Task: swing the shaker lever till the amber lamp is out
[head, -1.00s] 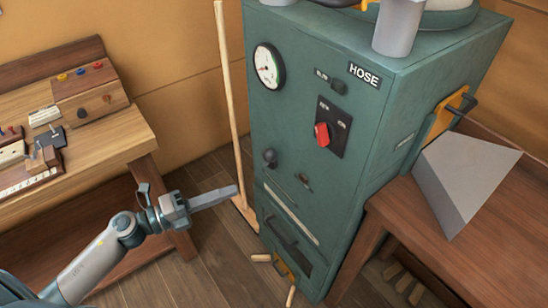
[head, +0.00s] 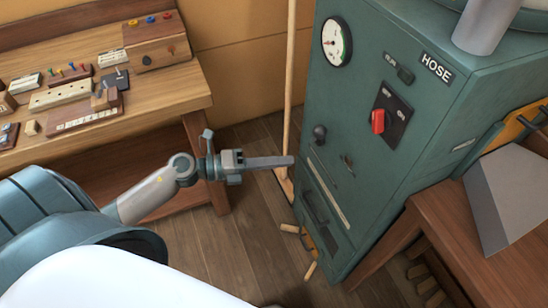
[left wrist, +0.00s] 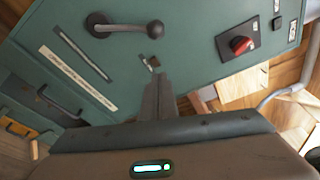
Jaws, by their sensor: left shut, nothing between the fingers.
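The shaker lever, a dark arm with a ball knob, sticks out of the green cabinet's front; its knob (head: 319,133) shows in the head view. In the left wrist view the lever (left wrist: 130,27) lies roughly sideways, knob to the right. My left gripper (head: 292,160) is shut and empty, its fingers pointing at the cabinet, just below and left of the knob in the head view. In the left wrist view its fingertips (left wrist: 154,76) are below the lever, with no clear contact. I cannot make out an amber lamp. My right gripper is not in view.
The green cabinet (head: 375,200) carries a gauge (head: 336,42), a red rotary switch (head: 378,121) and a small fitting (head: 347,162) near the lever. A broom (head: 290,90) stands beside it. A workbench (head: 190,95) with small parts is left; a brown table (head: 450,215) is right.

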